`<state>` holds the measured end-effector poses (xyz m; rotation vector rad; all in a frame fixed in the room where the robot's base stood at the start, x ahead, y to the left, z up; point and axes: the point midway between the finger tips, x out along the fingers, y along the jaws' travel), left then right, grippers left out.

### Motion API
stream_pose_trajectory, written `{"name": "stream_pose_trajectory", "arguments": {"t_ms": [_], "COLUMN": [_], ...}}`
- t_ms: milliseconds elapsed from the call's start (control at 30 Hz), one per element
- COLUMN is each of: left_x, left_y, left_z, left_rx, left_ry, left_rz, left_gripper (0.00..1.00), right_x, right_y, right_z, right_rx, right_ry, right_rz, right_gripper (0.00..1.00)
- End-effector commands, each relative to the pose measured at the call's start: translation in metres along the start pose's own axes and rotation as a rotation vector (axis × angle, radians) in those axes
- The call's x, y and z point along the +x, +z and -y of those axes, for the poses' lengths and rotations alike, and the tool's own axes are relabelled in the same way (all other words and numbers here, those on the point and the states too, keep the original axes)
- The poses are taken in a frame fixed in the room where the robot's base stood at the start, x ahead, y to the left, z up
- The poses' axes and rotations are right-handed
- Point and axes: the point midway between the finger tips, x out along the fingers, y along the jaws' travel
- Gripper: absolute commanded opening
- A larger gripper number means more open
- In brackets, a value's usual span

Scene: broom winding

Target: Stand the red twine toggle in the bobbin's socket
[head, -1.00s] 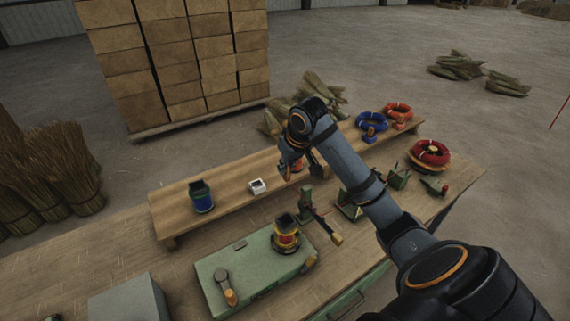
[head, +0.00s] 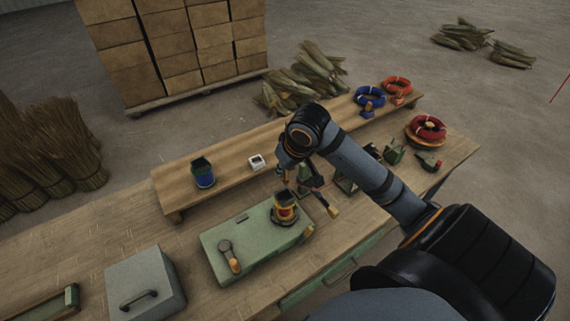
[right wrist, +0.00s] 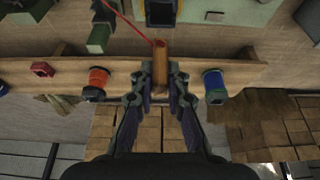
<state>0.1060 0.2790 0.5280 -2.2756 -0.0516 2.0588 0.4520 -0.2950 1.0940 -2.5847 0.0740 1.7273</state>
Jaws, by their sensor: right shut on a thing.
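The red twine toggle (right wrist: 160,66) is a brownish-orange peg with red twine running from its end toward the upper left in the right wrist view. My right gripper (right wrist: 163,84) is shut on it. My left gripper is not in view.
The green box (head: 225,240) carries a crank. A raised shelf (head: 228,180) behind holds a blue bobbin (head: 204,174) and a white block (head: 256,162). Green fixtures (head: 394,151) and a red twine coil (head: 428,127) stand to the right. A grey handled box (head: 145,280) is at front left.

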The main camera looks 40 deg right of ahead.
Motion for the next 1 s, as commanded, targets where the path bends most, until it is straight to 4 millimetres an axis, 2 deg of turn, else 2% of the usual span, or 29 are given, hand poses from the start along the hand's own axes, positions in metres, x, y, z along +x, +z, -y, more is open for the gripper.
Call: {"name": "stream_pose_trajectory", "arguments": {"t_ms": [167,700,1000], "left_x": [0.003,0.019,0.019], "left_y": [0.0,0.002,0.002], "left_z": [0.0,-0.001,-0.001], "left_rx": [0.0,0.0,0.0], "left_ry": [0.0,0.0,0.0], "left_rz": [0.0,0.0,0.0], "left_gripper": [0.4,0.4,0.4], "right_x": [0.005,0.039,0.04], "right_y": [0.002,0.016,0.016], "right_z": [0.0,0.0,0.0], "right_rx": [0.001,0.001,0.0], "right_ry": [0.0,0.0,0.001], "right_rz": [0.001,0.001,0.0], "right_gripper": [0.0,0.0,0.0]}}
